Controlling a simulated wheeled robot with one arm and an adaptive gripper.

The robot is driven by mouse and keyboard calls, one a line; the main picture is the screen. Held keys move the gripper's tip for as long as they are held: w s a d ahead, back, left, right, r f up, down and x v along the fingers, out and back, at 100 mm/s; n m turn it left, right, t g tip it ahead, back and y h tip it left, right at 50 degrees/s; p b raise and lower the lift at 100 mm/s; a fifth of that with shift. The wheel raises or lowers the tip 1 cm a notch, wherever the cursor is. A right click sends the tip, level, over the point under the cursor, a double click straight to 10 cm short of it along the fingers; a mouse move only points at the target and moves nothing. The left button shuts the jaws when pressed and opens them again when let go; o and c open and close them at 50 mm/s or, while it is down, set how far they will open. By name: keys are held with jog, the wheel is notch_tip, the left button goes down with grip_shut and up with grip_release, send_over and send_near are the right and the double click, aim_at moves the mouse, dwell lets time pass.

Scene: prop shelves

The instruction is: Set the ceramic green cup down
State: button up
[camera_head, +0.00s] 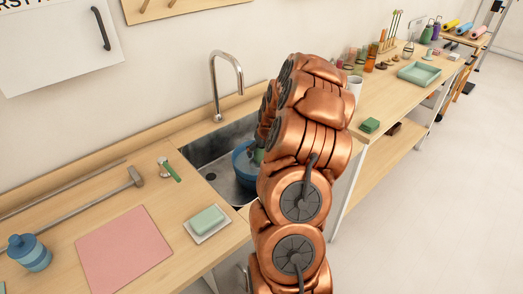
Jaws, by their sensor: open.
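My copper-coloured arm rises through the middle of the view and reaches away toward the sink and counter. My gripper is hidden behind the arm's own links. In the sink (207,160) is a blue round vessel (242,162), partly covered by my arm.
A pink mat (123,249), a blue lidded jar (29,252), a hammer-like tool (100,195) and a green sponge on a white dish (208,222) lie on the left counter. A steel faucet (218,85) stands behind the sink. A teal tray (419,73) sits on the right counter.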

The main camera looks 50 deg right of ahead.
jog(key=shift+r+p, duration=0.5)
jog(key=shift+r, duration=0.35)
jog(key=b+v, duration=0.3)
jog(key=v, duration=0.9)
jog(key=s+a+r+n+g+y, duration=0.1)
jog(key=s+a, duration=0.1)
jog(key=a, duration=1)
jog(key=s+a+r+n+g+y, duration=0.1)
jog(key=s+a+r+n, duration=0.1)
jog(key=a, duration=1.1)
jog(key=s+a+g, duration=0.2)
jog(key=s+a, duration=0.5)
jog(key=s, duration=0.4)
jog(key=s+a+f+n+g, duration=0.1)
jog(key=s+a+g, duration=0.1)
jog(key=s+a, duration=0.5)
jog(key=s, duration=0.3)
jog(key=shift+s+a+f, duration=0.2)
jog(key=shift+s+a, duration=0.15)
jog(key=shift+a, duration=0.05)
jog(key=shift+r+p, duration=0.35)
jog(key=shift+p, duration=0.1)
